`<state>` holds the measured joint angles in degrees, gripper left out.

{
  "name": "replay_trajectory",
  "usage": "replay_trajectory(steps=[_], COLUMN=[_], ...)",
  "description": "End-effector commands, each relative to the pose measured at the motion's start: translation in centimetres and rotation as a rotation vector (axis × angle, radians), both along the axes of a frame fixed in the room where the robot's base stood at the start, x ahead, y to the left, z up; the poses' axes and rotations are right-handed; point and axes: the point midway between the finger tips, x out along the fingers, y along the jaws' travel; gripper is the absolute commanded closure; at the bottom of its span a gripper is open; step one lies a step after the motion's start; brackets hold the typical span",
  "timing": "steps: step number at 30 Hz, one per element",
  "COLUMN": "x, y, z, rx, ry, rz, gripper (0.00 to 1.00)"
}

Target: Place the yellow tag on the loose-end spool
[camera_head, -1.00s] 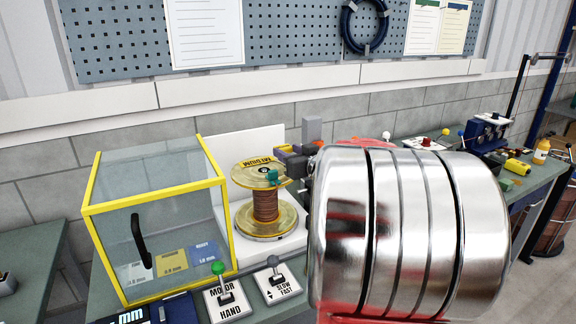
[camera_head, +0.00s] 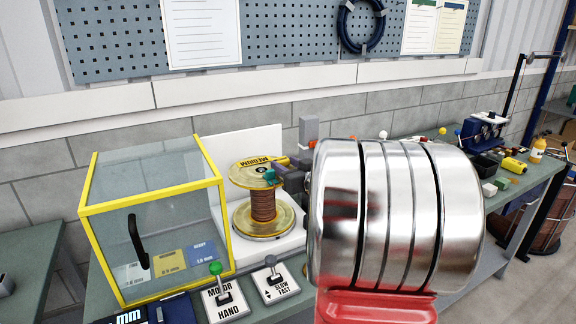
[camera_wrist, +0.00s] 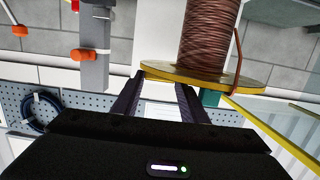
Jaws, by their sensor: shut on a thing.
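A spool (camera_head: 262,205) of brown wire stands upright on its stand beside the yellow-framed box, with MEDIUM on its gold top flange. A teal clip (camera_head: 270,177) sits at the flange's near edge; it also shows in the wrist view (camera_wrist: 210,98). There, upside down, a strand (camera_wrist: 238,60) of wire runs off the winding across the flange. My gripper (camera_head: 288,170) is at the right edge of the top flange. In the wrist view its fingers (camera_wrist: 160,82) are a little apart, with yellow between their tips. The yellow tag is hard to tell from the flange's yellow rim.
The yellow-framed clear box (camera_head: 155,225) stands just left of the spool. Two levers, MOTOR/HAND (camera_head: 222,290) and SLOW/FAST (camera_head: 274,277), are in front. A white panel (camera_head: 240,145) stands behind. My arm hides the bench's middle. Small items lie on the far-right bench.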

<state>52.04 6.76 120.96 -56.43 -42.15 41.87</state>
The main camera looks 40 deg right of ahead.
Motion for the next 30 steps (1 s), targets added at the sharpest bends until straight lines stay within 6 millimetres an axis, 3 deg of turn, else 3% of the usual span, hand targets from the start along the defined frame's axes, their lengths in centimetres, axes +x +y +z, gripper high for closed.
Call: replay_trajectory(steps=[4,5,7,20,30], x=[0.0,0.0,0.0,-0.4,-4.3], y=[0.0,0.0,0.0,0.2,1.4], z=[-0.3,-0.2,-0.2,0.2,0.8], rx=[0.000,0.000,0.000,-0.001,-0.001], ry=[0.001,0.001,0.000,-0.001,-0.001], rz=[0.001,0.001,0.001,0.000,-0.001], gripper=[1.00,0.58,0.54,0.53,0.53])
